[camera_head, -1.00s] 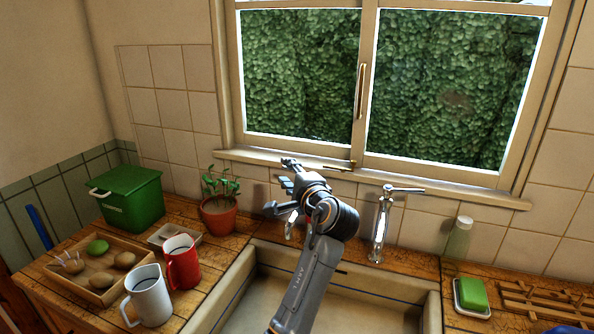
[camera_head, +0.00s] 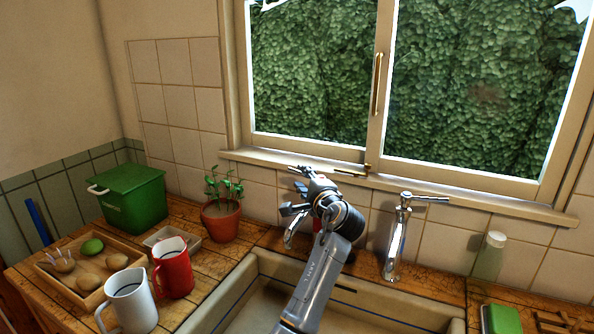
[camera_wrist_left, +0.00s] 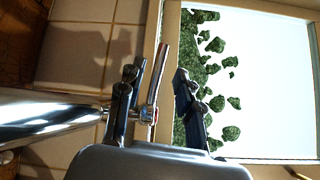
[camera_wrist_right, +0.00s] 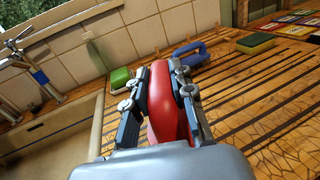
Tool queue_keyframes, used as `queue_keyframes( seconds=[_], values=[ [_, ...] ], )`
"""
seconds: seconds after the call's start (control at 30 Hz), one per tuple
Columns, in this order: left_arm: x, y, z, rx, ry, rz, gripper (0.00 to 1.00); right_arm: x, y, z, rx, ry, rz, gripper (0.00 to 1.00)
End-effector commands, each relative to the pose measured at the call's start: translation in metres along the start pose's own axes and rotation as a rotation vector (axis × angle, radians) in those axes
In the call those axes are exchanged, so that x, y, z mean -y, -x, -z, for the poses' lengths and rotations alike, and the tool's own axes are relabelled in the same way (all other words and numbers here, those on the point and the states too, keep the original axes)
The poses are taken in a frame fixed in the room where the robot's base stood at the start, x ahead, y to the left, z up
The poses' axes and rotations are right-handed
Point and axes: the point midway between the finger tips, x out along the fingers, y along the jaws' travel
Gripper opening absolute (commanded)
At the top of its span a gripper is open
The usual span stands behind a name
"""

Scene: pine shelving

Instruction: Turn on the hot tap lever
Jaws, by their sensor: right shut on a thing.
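The hot tap stands behind the sink, mostly hidden by my left arm in the head view, where its curved spout (camera_head: 295,232) shows. In the left wrist view the tap's chrome body (camera_wrist_left: 50,117) comes in from the left, with a red mark near the lever's base. The hot tap lever (camera_wrist_left: 163,70) lies between the fingers of my left gripper (camera_wrist_left: 160,92), which are apart, with a gap on the right. The left gripper also shows in the head view (camera_head: 296,190). My right gripper (camera_wrist_right: 160,85) is shut on a red rounded thing (camera_wrist_right: 162,105).
A second tap (camera_head: 396,245), its lever pointing right, stands beside the left arm. The sink (camera_head: 225,308) lies below. A potted plant (camera_head: 221,220), red jug (camera_head: 174,275) and white jug (camera_head: 131,305) stand left.

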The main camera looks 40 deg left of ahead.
Motion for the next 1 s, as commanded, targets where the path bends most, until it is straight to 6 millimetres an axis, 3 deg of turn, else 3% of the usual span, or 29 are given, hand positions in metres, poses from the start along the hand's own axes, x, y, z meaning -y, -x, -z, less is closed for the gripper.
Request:
queue_keyframes(
  seconds=[0.1,0.3,0.67,0.7,0.87,1.0],
  values=[
    [0.002,-0.023,-0.001,0.003,-0.002,-0.001,0.35,0.000,0.000,-0.007,0.001,0.000,0.000,0.00],
    [0.001,-0.046,0.000,0.001,0.000,0.000,0.35,0.000,0.000,-0.010,0.001,0.000,0.000,0.00],
    [0.000,-0.053,0.000,0.000,0.001,-0.001,0.35,0.000,0.000,-0.011,0.001,0.000,0.000,0.00],
    [0.000,-0.053,0.000,0.000,0.001,0.000,0.33,0.000,0.000,-0.011,0.001,0.000,0.000,0.00],
    [0.000,-0.052,0.000,0.000,0.001,0.000,0.00,0.000,0.000,-0.011,0.001,0.000,0.000,0.00],
    [0.000,-0.052,0.000,0.000,0.001,0.000,0.00,0.000,0.000,-0.011,0.001,0.000,0.000,0.00]
  ],
)
